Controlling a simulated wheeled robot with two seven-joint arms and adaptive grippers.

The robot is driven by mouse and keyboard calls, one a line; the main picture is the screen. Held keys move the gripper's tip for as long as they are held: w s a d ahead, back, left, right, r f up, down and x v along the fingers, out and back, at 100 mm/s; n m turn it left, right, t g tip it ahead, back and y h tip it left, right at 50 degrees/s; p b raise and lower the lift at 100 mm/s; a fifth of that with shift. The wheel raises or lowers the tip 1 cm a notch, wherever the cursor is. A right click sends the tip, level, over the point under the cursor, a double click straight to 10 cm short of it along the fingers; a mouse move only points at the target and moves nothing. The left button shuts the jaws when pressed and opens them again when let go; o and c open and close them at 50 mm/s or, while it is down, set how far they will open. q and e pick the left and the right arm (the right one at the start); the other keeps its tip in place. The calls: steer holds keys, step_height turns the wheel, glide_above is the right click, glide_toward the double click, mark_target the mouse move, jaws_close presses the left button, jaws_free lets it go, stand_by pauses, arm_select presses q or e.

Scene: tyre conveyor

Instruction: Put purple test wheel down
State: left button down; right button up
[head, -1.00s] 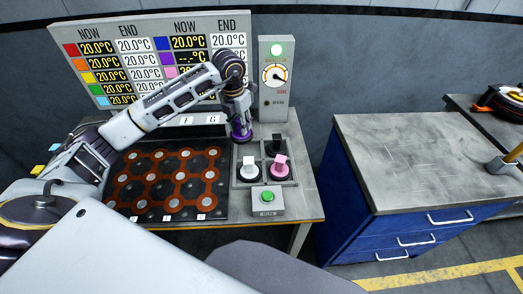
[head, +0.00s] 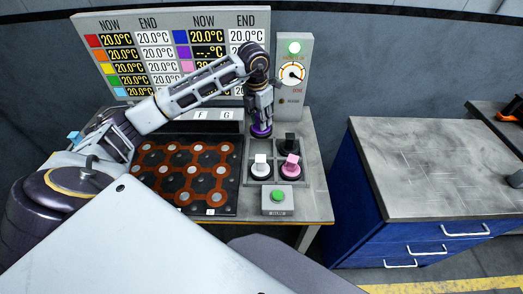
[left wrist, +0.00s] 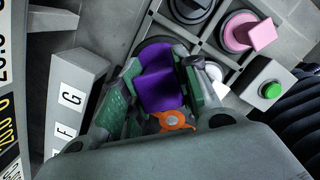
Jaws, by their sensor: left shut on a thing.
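The purple test wheel (head: 261,130) is held in my left gripper (head: 261,117). In the left wrist view its purple handle (left wrist: 158,88) sits between the green-grey finger pads. The wheel is at the back left compartment of a grey four-part tray (head: 274,158); I cannot tell whether it touches the tray. A black wheel (head: 290,143) stands in the back right compartment, a white wheel (head: 260,167) in the front left and a pink wheel (head: 291,166) in the front right. My right gripper is not in view.
A dark board with a red-brown pattern (head: 185,172) lies left of the tray. A green button box (head: 278,199) is in front of it. A temperature display (head: 180,50) and a dial panel (head: 293,75) stand behind. A blue cabinet (head: 425,170) is at the right.

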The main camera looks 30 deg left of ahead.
mark_target(261, 132)
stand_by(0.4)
arm_select(q)
steer(key=shift+f+p, duration=0.5)
steer(key=shift+f, duration=2.6)
steer(key=shift+f+p, duration=0.3)
steer(key=shift+f, duration=1.55)
steer(key=shift+f, duration=0.15)
steer(key=c, duration=1.1)
jaws_free()
